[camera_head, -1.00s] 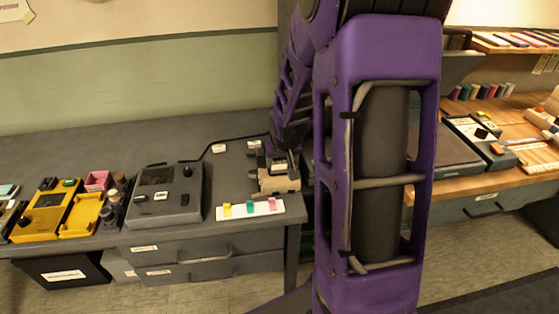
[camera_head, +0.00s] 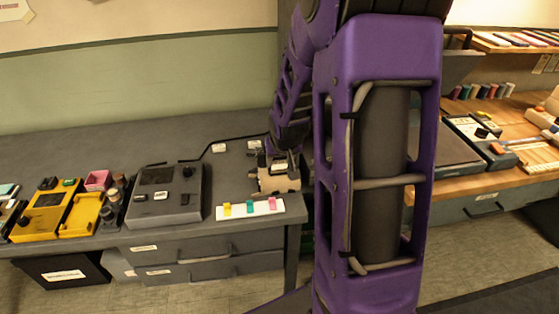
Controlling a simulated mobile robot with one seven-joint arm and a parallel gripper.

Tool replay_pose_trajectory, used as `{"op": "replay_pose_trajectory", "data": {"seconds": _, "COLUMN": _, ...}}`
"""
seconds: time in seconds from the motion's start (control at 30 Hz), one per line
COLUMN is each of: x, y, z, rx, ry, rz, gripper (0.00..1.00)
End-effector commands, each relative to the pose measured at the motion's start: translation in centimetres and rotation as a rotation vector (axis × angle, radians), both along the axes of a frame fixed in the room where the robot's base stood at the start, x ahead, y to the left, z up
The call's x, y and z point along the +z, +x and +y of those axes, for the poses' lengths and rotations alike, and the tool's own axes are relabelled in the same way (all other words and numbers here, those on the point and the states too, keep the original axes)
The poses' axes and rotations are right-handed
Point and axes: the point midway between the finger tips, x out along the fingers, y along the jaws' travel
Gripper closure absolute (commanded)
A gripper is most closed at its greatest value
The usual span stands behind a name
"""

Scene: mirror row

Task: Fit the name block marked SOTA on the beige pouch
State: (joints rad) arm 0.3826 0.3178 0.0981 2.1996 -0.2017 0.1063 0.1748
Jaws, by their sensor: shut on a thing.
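The beige pouch (camera_head: 283,183) sits near the right end of the dark bench, just behind a white strip. My gripper (camera_head: 280,166) is directly over the pouch, pointing down. It is shut on a small pale name block (camera_head: 279,168), mostly hidden between the fingers. Its lettering is too small to read. I cannot tell whether the block touches the pouch. My purple arm hides what lies to the right of the pouch.
The white strip (camera_head: 239,210) carries yellow, green and pink pieces. Loose white blocks (camera_head: 219,148) lie behind. A grey device (camera_head: 165,197) and a yellow device (camera_head: 45,212) stand to the left. A wooden bench (camera_head: 500,187) is at the right.

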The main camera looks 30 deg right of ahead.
Motion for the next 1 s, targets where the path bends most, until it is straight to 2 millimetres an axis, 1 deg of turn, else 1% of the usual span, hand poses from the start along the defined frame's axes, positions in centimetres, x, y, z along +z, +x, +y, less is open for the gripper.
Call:
{"op": "replay_pose_trajectory", "data": {"seconds": 0.63, "x": -1.02, "y": 0.0, "z": 0.01, "rx": 0.0, "ry": 0.0, "rz": 0.0, "gripper": 0.98}}
{"op": "replay_pose_trajectory", "data": {"seconds": 0.67, "x": -0.99, "y": 0.0, "z": 0.01, "rx": 0.0, "ry": 0.0, "rz": 0.0, "gripper": 0.45}}
{"op": "replay_pose_trajectory", "data": {"seconds": 0.7, "x": -0.94, "y": 0.0, "z": 0.01, "rx": 0.0, "ry": 0.0, "rz": 0.0, "gripper": 0.38}}
{"op": "replay_pose_trajectory", "data": {"seconds": 0.83, "x": -0.95, "y": 0.0, "z": 0.01, "rx": 0.0, "ry": 0.0, "rz": 0.0, "gripper": 0.15}}
{"op": "replay_pose_trajectory", "data": {"seconds": 0.87, "x": -0.95, "y": 0.0, "z": 0.01, "rx": 0.0, "ry": 0.0, "rz": 0.0, "gripper": 0.12}}
{"op": "replay_pose_trajectory", "data": {"seconds": 1.0, "x": -0.65, "y": 0.04, "z": 0.03, "rx": 0.0, "ry": 0.0, "rz": 0.0, "gripper": 0.12}}
